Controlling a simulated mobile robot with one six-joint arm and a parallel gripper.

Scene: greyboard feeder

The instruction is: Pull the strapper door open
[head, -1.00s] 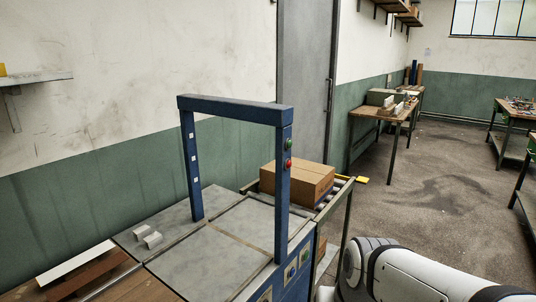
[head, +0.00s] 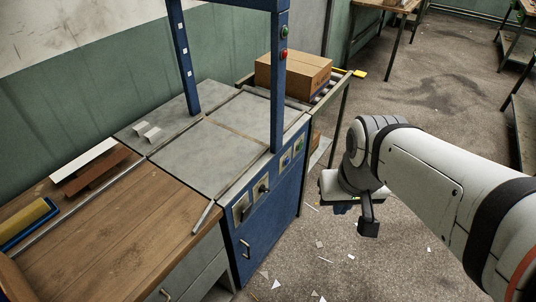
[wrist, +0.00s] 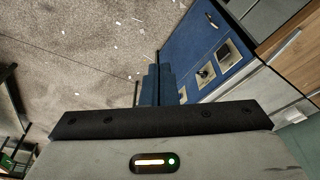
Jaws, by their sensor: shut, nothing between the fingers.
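The strapper is a blue machine with a grey top (head: 215,150) and a blue arch over it. Its blue door (head: 268,232) is in the lower front and looks closed. A pale handle (head: 246,247) is near the door's left edge. The door also shows in the wrist view (wrist: 190,38), with a small handle (wrist: 219,21) near the top. My gripper (head: 345,208) is right of the strapper's front, apart from the door, over open floor. Its blue fingers show in the wrist view (wrist: 155,82), shut and empty.
Knob plates (head: 241,208) line the front above the door. A wooden bench (head: 90,230) with drawers adjoins at left. A cardboard box (head: 293,76) sits on a roller conveyor behind. The floor (head: 400,262) before the strapper is open, with scattered paper scraps.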

